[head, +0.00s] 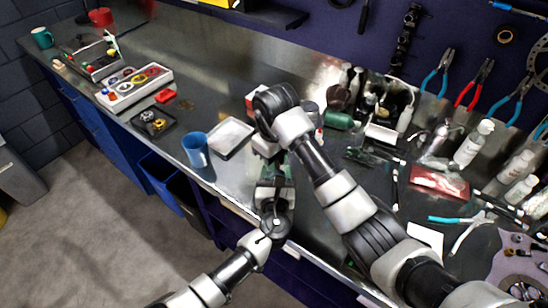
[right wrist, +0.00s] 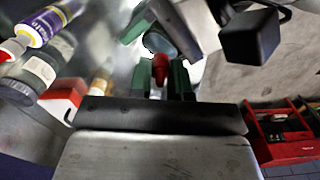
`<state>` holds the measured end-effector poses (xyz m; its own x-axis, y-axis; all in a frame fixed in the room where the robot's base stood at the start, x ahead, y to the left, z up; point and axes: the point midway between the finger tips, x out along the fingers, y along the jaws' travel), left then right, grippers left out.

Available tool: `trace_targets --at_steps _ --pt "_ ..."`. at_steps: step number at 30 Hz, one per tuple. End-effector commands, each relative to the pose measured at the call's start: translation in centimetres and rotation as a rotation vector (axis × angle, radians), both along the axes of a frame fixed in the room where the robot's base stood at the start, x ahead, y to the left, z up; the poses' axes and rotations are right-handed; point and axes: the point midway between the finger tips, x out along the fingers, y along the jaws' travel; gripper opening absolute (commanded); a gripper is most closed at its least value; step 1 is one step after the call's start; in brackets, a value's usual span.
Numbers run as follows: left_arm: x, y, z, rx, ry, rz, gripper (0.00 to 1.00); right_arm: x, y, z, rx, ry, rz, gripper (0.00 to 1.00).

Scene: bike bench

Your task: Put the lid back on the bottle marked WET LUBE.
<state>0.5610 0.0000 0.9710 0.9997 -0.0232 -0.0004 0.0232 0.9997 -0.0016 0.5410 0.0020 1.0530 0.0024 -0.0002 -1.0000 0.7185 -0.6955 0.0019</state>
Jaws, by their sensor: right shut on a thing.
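My right gripper (right wrist: 160,76) has green fingers and is shut on a small red piece, which looks like the lid (right wrist: 160,66). Just beyond the red piece is a rounded blue-grey thing (right wrist: 165,42), partly hidden; I cannot tell whether it is the bottle or whether the lid touches it. My left gripper (right wrist: 150,30) is close around that thing, facing mine, its grip unclear. In the head view the two grippers meet over the bench's front edge, the left gripper (head: 274,182) below the right wrist (head: 266,146). No WET LUBE marking is readable.
In the right wrist view, a purple-and-yellow bottle (right wrist: 48,22) and a dark container (right wrist: 35,70) stand at left. In the head view, a blue cup (head: 196,150) and pale tray (head: 231,138) are left of the grippers. Bottles and tools crowd the right.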

Motion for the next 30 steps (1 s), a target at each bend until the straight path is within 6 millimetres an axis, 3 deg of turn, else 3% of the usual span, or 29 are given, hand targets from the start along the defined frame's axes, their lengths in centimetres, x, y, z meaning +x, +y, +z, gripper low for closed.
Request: trace_targets --at_steps 9,10,14,24,30 --pt "-0.2 -0.3 -0.2 0.003 0.004 -0.008 0.00 0.1 0.2 0.2 0.006 -0.006 -0.004 0.00" --pt "-0.2 -0.3 -0.2 0.003 0.004 -0.008 0.00 0.1 0.2 0.2 0.005 -0.005 -0.004 0.23" --pt "-0.2 -0.2 -0.2 0.002 0.004 -0.006 0.00 0.0 0.1 0.1 0.004 -0.002 -0.004 0.43" --pt "-0.1 0.0 -0.2 0.001 0.003 0.000 0.00 0.1 0.1 0.2 0.003 -0.007 0.023 0.40" --pt "0.0 0.1 -0.1 0.001 0.002 0.001 0.00 1.2 1.0 1.7 0.020 -0.066 0.295 0.40"
